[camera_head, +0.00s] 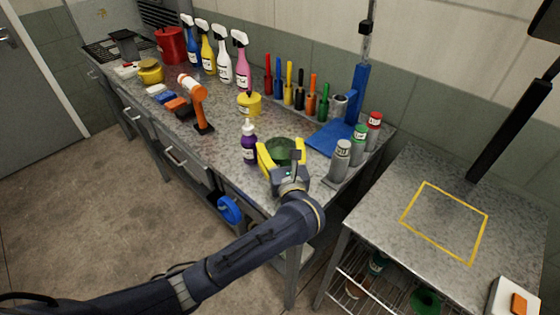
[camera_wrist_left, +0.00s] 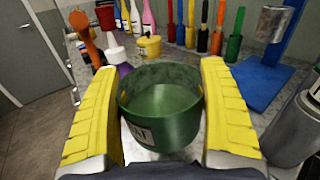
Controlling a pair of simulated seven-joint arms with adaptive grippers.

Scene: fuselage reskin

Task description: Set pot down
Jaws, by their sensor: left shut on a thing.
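The green pot (camera_wrist_left: 162,112) is a round, open-topped tub with a pale label on its near side. In the head view the pot (camera_head: 281,148) is at the front right part of the long workbench. My left gripper (camera_head: 282,155) has its yellow fingers on both sides of the pot and is shut on it. In the left wrist view the gripper (camera_wrist_left: 160,115) frames the pot, which looks upright. I cannot tell whether its base touches the bench top. My right gripper does not show.
A purple bottle (camera_head: 249,142) stands close left of the pot. Grey cans (camera_head: 340,160) and a blue stand (camera_head: 335,138) are to its right. Several coloured tools (camera_head: 297,92) stand behind. The side table (camera_head: 420,190) has a clear yellow square outline (camera_head: 445,222).

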